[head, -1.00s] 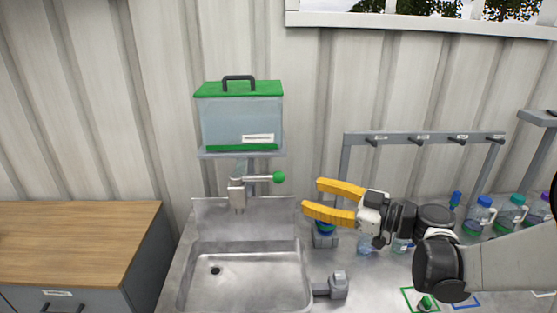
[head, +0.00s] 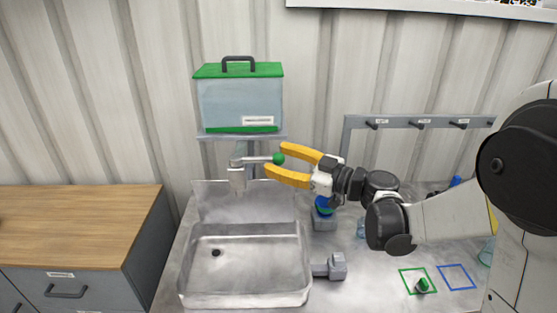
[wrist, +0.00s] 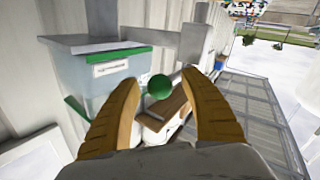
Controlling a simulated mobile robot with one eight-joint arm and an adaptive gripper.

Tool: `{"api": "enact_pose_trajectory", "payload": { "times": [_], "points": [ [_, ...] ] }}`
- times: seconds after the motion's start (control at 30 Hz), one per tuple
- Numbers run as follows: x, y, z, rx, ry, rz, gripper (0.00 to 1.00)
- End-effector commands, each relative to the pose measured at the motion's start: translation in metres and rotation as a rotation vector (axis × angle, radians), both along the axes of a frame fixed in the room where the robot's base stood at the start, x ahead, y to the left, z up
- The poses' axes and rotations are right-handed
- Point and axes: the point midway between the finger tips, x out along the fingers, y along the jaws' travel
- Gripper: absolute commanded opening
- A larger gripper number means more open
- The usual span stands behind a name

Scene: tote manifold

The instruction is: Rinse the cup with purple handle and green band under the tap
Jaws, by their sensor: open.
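My gripper (head: 273,157) is open, its yellow fingers on either side of the green knob (head: 279,159) of the tap lever. The wrist view also shows the knob (wrist: 160,87) between the spread fingertips; I cannot tell whether they touch it. The tap (head: 237,178) has its spout over the back of the metal sink (head: 240,293), whose basin looks empty. I cannot make out a cup with a purple handle and green band; my arm hides much of the right side of the counter.
A clear tank (head: 240,105) with a green lid sits above the tap. A grey fixture (head: 336,266) is right of the sink. A small green item (head: 422,286) lies in a green outline; the blue outline (head: 456,277) is empty.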

Motion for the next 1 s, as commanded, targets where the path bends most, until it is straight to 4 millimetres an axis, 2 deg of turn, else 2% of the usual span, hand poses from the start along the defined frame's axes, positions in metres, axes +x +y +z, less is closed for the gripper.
{"api": "enact_pose_trajectory", "payload": {
  "times": [0.13,0.17,0.3,0.33,0.53,0.8,1.0],
  "points": [
    [0.000,0.000,0.000,0.000,0.000,0.000,0.52],
    [0.000,0.000,0.000,0.000,0.000,0.000,0.47],
    [0.000,0.000,0.000,0.000,0.000,0.000,0.04],
    [0.000,0.000,0.000,0.000,0.000,0.000,0.00],
    [-0.003,0.001,0.000,0.000,0.000,-0.021,0.00],
    [-0.026,0.006,0.000,0.000,0.000,-0.225,0.00],
    [-0.031,0.006,0.000,0.001,0.000,-0.298,0.00]
  ]
}}
